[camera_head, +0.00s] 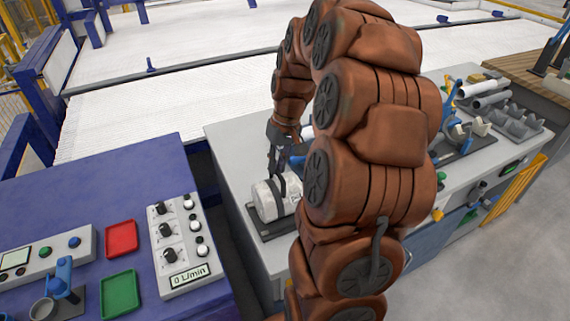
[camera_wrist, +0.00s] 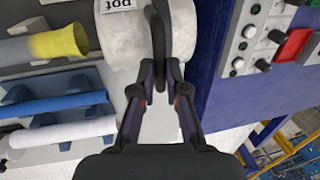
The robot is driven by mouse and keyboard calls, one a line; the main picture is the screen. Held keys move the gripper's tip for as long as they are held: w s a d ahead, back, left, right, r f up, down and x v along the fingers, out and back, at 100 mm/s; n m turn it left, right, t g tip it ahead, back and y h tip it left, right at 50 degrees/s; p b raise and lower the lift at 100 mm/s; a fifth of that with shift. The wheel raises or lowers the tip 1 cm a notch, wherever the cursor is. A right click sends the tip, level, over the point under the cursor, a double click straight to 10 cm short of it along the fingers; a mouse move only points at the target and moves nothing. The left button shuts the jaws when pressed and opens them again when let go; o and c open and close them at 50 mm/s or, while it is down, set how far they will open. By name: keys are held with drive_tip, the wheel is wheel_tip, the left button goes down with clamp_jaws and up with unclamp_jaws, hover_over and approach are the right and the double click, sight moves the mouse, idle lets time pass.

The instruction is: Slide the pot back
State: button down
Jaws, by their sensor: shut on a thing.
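The pot (camera_head: 268,201) is a white cylinder lying on its side on a dark base plate at the left end of the grey workbench. In the wrist view the pot (camera_wrist: 122,42) carries a label reading "pot", upside down. My gripper (camera_head: 277,152) reaches down to the pot from above. In the wrist view my gripper (camera_wrist: 160,85) has its fingers closed in on the lower end of the handle. My arm hides the right part of the pot in the head view.
A blue table (camera_head: 90,210) with a control panel (camera_head: 180,240), a red tray (camera_head: 121,239) and a green tray (camera_head: 120,294) stands left, across a gap. In the wrist view a yellow-ended pipe (camera_wrist: 60,42), a blue pipe (camera_wrist: 55,104) and a white pipe (camera_wrist: 60,132) lie left of the pot.

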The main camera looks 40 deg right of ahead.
drive_tip(key=shift+a, duration=0.2)
drive_tip(key=c, duration=1.2)
unclamp_jaws()
drive_tip(key=shift+w+a, duration=0.1)
wheel_tip(320, 180, up, 12)
drive_tip(key=d, duration=0.2)
drive_tip(key=shift+s+d+f, duration=0.15)
drive_tip(key=shift+s+d, duration=0.05)
drive_tip(key=shift+s, duration=0.2)
